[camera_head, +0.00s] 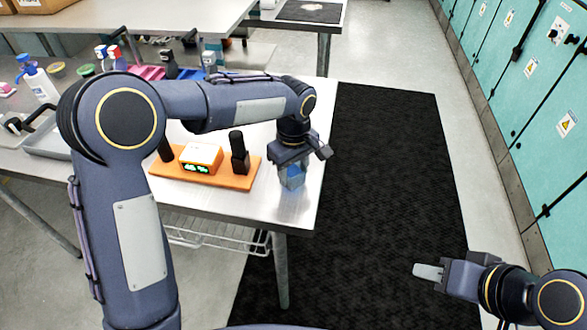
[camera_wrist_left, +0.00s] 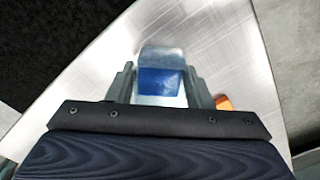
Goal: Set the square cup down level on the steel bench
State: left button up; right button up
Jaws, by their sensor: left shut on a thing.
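The square cup (camera_head: 292,176) is clear with blue in it, near the right end of the steel bench (camera_head: 223,205). My left gripper (camera_head: 291,166) is shut on the cup from above. In the left wrist view the cup (camera_wrist_left: 161,80) sits between the two fingers, over the brushed steel top (camera_wrist_left: 215,50). I cannot tell whether its base touches the bench. My right gripper (camera_head: 428,271) is off to the right over the dark floor mat, away from the bench; its finger gap is not clear.
An orange board (camera_head: 222,179) with a white and orange device (camera_head: 201,158) and black upright posts stands left of the cup. A grey tray (camera_head: 48,140) and bottles (camera_head: 40,82) are at the far left. The bench's right edge is close to the cup.

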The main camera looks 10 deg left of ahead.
pick_arm(q)
jog(key=shift+f, duration=0.15)
jog(key=o, duration=1)
jog(key=shift+r, duration=3.95)
